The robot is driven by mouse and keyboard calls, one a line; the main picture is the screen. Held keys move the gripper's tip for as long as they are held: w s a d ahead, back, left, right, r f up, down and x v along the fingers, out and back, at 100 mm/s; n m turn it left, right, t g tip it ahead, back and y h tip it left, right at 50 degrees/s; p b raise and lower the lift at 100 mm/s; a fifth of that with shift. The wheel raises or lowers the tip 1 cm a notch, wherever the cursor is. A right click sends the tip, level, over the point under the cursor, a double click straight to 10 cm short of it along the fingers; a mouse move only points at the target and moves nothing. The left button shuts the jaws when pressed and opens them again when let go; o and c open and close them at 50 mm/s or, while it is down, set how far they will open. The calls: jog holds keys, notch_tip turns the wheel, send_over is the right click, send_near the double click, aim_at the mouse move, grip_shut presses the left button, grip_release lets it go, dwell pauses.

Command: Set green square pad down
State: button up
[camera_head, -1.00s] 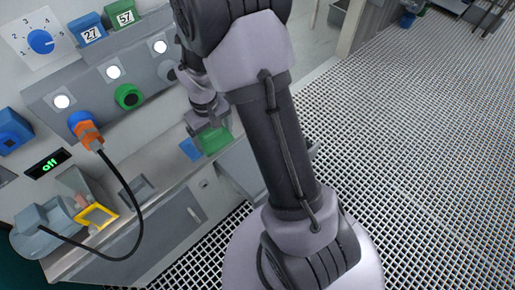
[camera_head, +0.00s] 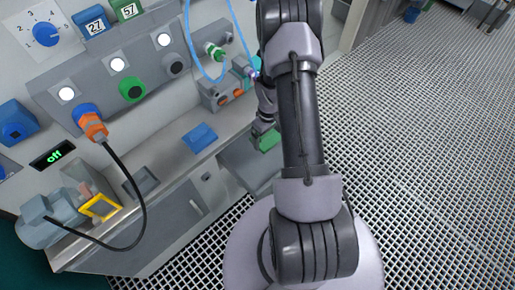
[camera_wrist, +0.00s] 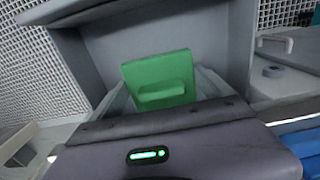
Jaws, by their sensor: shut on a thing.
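The green square pad (camera_wrist: 160,72) is held between the fingers of my gripper (camera_wrist: 162,97) in the wrist view. It has a raised grip bar on its face. In the head view the green pad (camera_head: 267,140) shows beside my arm, at the right end of the counter, and my gripper (camera_head: 264,127) is just above it, partly hidden by the arm. A grey recess or bin wall lies behind the pad in the wrist view. I cannot tell whether the pad touches anything below.
A blue square pad (camera_head: 200,138) lies on the grey counter (camera_head: 172,153). A panel with an orange plug (camera_head: 93,127), a green socket (camera_head: 132,89) and a blue hose (camera_head: 189,45) stands behind. A yellow frame (camera_head: 100,207) is at the left. The grated floor is open at right.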

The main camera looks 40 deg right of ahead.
notch_tip(320, 180, down, 10)
jog(key=b, duration=0.3)
